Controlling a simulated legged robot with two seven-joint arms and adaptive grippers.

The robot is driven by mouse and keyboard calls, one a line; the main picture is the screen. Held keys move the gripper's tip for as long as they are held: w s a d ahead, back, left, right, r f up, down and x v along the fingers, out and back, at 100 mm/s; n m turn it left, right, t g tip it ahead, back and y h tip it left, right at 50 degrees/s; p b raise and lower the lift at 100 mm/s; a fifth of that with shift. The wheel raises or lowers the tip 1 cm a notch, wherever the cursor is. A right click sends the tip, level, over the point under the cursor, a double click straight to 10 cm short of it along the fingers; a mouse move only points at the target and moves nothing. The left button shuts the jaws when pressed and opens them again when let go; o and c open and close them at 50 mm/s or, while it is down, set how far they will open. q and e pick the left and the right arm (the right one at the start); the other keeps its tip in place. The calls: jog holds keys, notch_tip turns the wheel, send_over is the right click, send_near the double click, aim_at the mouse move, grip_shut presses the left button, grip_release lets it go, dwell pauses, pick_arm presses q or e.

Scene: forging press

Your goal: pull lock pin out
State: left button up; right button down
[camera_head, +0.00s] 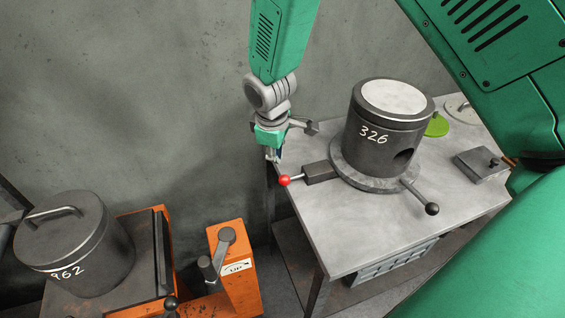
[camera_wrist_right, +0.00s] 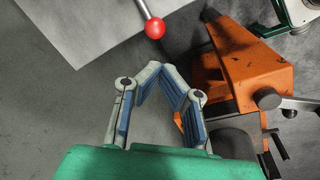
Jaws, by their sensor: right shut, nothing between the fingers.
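The lock pin appears to be the thin rod with a red ball knob (camera_head: 285,180), sticking out of a dark block (camera_head: 321,172) at the base of the dark cylinder marked 326 (camera_head: 385,120). In the right wrist view the red knob (camera_wrist_right: 155,28) sits just beyond my fingertips, with its pale rod running up from it. My right gripper (camera_head: 272,156) hangs by the table's left edge, just above and left of the knob and apart from it. Its fingers (camera_wrist_right: 162,68) are shut with nothing between them. My left gripper is not seen.
The cylinder stands on a grey metal table (camera_head: 370,230). A black-knobbed lever (camera_head: 432,209) sticks out at its front right. A green disc (camera_head: 437,126) and a small metal box (camera_head: 482,165) lie behind. An orange lever stand (camera_head: 238,285) and a lidded pot (camera_head: 75,250) stand lower left.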

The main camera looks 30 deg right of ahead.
aim_at(288, 178)
jog(key=s+d+m+y+b, duration=0.15)
jog(key=d+m, duration=0.25)
jog(key=m, duration=1.1)
jog(key=d+m+y+b, duration=0.1)
jog(key=d+m+y, duration=0.3)
jog(key=m, duration=1.1)
jog(key=shift+h, duration=0.55)
jog(key=x, duration=0.6)
jog(key=d+x, duration=0.1)
jog(key=x, duration=0.2)
jog(key=shift+s+a+f, duration=0.1)
jog(key=shift+a+f, duration=0.05)
jog(key=shift+f, duration=0.35)
jog(key=shift+a, duration=0.15)
jog(key=shift+w+a+p, duration=0.25)
jog(key=shift+a+p, duration=0.25)
jog(key=shift+a, duration=0.45)
jog(key=shift+r, duration=0.1)
